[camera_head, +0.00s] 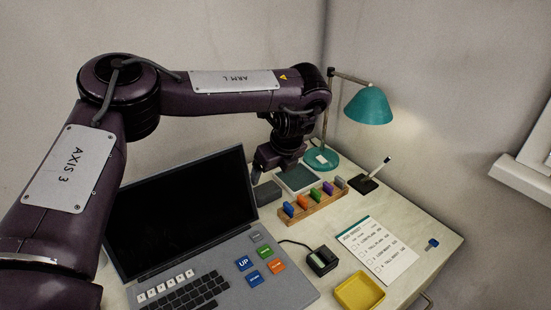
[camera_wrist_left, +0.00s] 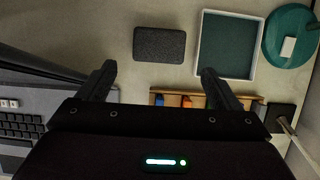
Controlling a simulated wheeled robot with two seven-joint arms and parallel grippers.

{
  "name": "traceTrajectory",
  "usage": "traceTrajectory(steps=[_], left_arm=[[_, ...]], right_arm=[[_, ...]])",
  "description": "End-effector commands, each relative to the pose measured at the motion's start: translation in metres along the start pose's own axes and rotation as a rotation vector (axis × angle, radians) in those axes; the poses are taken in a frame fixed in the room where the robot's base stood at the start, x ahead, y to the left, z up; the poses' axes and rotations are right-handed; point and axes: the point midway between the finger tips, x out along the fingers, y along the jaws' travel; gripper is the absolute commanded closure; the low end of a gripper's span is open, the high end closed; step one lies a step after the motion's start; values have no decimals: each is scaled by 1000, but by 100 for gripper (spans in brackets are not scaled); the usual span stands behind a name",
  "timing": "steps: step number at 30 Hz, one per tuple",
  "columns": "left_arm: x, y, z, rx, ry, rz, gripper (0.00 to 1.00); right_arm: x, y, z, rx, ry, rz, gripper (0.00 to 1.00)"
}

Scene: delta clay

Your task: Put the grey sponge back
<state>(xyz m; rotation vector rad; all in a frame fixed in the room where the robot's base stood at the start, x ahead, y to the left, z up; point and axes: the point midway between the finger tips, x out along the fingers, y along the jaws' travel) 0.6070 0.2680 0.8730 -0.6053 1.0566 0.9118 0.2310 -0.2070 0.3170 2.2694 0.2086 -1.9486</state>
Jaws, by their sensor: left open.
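The grey sponge (camera_head: 267,193) lies flat on the desk between the laptop screen and the shallow tray. It also shows in the left wrist view (camera_wrist_left: 160,44), dark grey and rectangular, apart from the tray. The tray (camera_wrist_left: 197,50) has a white rim and a dark green inside that looks empty; it also shows in the head view (camera_head: 299,191). My left gripper (camera_wrist_left: 158,70) is open and empty. In the wrist view the sponge lies just beyond the gap between its fingertips. In the head view the gripper (camera_head: 272,169) hangs above the sponge's area. My right gripper is not in view.
A teal lamp (camera_head: 369,106) stands behind the tray. A wooden rack (camera_head: 313,207) with several coloured blocks stands in front of the tray. An open laptop (camera_head: 184,215) is at left. A pen holder (camera_head: 363,184), checklist (camera_head: 377,250), black box (camera_head: 322,261) and yellow tray (camera_head: 341,292) are at right.

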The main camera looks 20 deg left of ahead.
Motion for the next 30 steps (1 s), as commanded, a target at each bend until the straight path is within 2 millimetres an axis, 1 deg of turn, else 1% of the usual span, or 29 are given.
traceTrajectory(steps=[1,6,23,26,30], left_arm=[[-10,0,1,2,-2,-1,14],[-22,0,0,1,-1,1,14],[-24,0,0,0,1,1,14],[-33,0,4,0,0,1,14],[-57,0,14,-1,0,0,14]], right_arm=[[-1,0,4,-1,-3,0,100],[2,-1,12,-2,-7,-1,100],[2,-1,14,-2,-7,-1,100],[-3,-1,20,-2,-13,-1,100],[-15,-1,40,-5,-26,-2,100]])
